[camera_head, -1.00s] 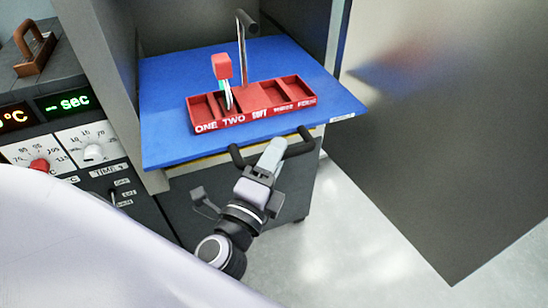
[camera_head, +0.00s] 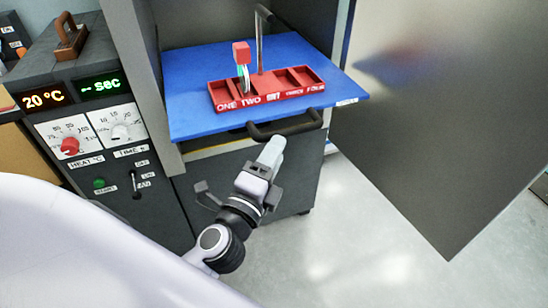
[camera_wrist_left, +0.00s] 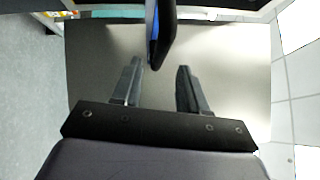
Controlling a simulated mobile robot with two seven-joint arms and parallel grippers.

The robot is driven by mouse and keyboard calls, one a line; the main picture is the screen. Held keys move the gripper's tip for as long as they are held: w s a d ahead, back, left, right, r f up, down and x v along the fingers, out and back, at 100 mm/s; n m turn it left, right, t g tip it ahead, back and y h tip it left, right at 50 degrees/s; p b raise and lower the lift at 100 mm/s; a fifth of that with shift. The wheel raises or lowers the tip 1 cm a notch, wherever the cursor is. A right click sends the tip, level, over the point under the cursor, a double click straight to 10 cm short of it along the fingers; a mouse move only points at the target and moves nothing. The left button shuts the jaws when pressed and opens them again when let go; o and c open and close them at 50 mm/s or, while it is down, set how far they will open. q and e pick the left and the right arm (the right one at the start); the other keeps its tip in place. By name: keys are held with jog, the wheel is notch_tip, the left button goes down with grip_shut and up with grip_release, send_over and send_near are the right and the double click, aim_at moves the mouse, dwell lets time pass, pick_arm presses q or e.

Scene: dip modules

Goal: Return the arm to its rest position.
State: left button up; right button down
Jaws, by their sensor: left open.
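My left gripper (camera_head: 271,150) is at the lower centre of the head view, just in front of and below the black handle (camera_head: 287,124) of the blue tray (camera_head: 190,105). It looks empty. In the left wrist view its two fingers (camera_wrist_left: 160,85) are spread apart. A dark, blue-edged part (camera_wrist_left: 158,35), which I cannot name for sure, shows beyond them. A red compartment box (camera_head: 247,101) sits on the tray. A red-topped item (camera_head: 241,52) stands in its left part. My right gripper is out of view.
A large grey door (camera_head: 430,130) hangs open at the right. A bent metal rod (camera_head: 261,40) rises behind the box. The floor (camera_head: 340,240) at lower right is clear.

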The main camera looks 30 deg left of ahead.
pick_arm(q)
jog(key=shift+s, duration=0.3)
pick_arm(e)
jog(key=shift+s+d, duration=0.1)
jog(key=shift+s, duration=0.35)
pick_arm(q)
jog(key=s+f+n+g+h+p, duration=0.3)
jog(key=s+f+n+g+p, duration=0.4)
jog(key=s+f+n, duration=0.7)
notch_tip(320, 180, down, 3)
jog(key=n+g, duration=0.2)
jog(key=shift+s+d+f+n, duration=0.15)
jog(key=shift+s+d+n, duration=0.15)
jog(key=shift+n, duration=0.1)
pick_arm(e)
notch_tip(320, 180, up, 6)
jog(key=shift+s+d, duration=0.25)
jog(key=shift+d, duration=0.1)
pick_arm(q)
jog(key=shift+w, duration=0.1)
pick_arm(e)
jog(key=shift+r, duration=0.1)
